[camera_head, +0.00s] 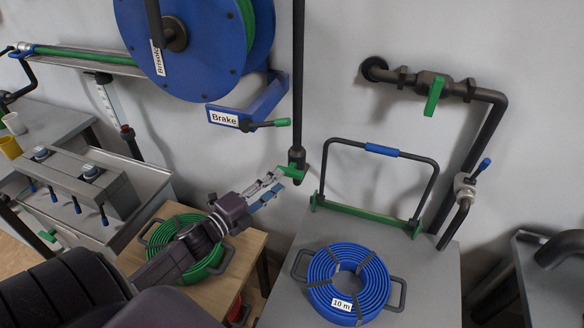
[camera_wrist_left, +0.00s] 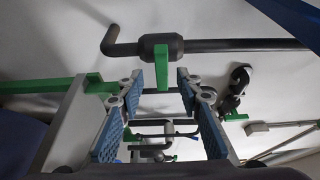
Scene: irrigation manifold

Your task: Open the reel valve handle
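A green valve handle (camera_head: 291,172) sits on a dark valve at the lower end of the vertical pipe (camera_head: 298,75), just right of the blue reel (camera_head: 200,40). My left gripper (camera_head: 279,180) reaches up to this handle from the lower left. In the left wrist view the green handle (camera_wrist_left: 161,68) hangs from the dark valve body (camera_wrist_left: 161,45). It shows between the blue-padded fingertips of my left gripper (camera_wrist_left: 160,88), with a gap on both sides. The fingers are open and hold nothing; whether the handle is within their reach in depth is unclear. My right gripper is not in view.
Another green handle (camera_head: 434,95) is on the wall pipe at right. The brake lever (camera_head: 268,124) sticks out above my left gripper. A blue hose coil (camera_head: 347,284) lies on the grey table, and a green coil (camera_head: 186,248) on the wooden table.

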